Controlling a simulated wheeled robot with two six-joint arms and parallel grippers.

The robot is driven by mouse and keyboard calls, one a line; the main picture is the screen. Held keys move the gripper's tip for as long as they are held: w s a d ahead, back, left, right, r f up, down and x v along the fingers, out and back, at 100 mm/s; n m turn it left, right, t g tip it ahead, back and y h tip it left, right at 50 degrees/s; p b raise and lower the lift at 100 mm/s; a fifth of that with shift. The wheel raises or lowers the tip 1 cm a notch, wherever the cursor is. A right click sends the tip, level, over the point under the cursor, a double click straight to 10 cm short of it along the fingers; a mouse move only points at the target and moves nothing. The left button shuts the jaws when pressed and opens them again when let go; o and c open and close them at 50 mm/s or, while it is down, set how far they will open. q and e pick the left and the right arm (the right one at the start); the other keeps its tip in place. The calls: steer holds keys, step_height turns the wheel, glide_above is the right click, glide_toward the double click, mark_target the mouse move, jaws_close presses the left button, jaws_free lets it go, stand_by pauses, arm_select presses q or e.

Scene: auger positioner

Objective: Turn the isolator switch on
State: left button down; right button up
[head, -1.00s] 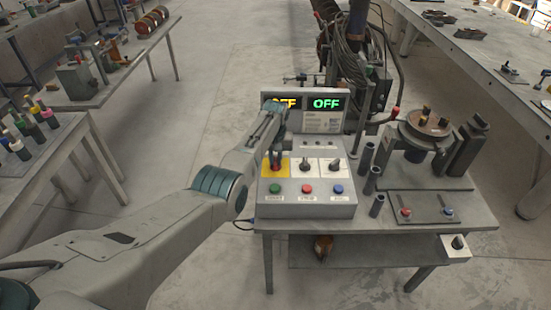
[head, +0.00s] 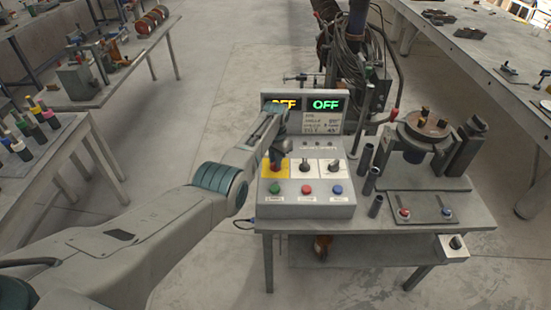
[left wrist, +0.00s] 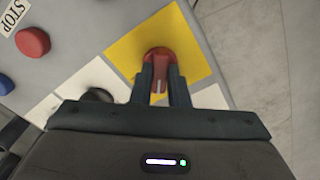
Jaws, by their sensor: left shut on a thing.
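The red isolator switch (left wrist: 159,54) sits on a yellow plate (left wrist: 195,40) in the left wrist view, with its bar lying between my fingers. My left gripper (left wrist: 160,75) is shut on that bar. In the head view my left gripper (head: 277,157) is over the yellow plate (head: 267,172) on the left of the grey control box (head: 308,212), and largely hides the switch. The display (head: 326,104) behind the box reads OFF in green on its right side. The yellow reading at left also looks like OFF, partly covered by my arm. My right gripper is not in view.
Two dark knobs on white plates are right of the switch, including one knob (head: 334,165). Green, red (head: 307,189) and blue buttons line the box's front. Upright tubes and a round machine (head: 425,130) stand to the right on the bench. Floor left of the bench is clear.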

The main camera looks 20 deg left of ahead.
arm_select(q)
steer(key=m, duration=0.5)
steer(key=shift+m, duration=0.3)
steer(key=m, duration=0.3)
steer(key=shift+m+p, duration=0.3)
steer(key=shift+p, duration=0.05)
steer(key=shift+m, duration=0.5)
steer(key=c, duration=1.4)
jaws_free()
steer(key=shift+r, duration=0.6)
step_height(320, 180, up, 10)
steer(key=b, duration=0.1)
steer(key=shift+f+b, duration=0.2)
steer(key=shift+b, duration=0.15)
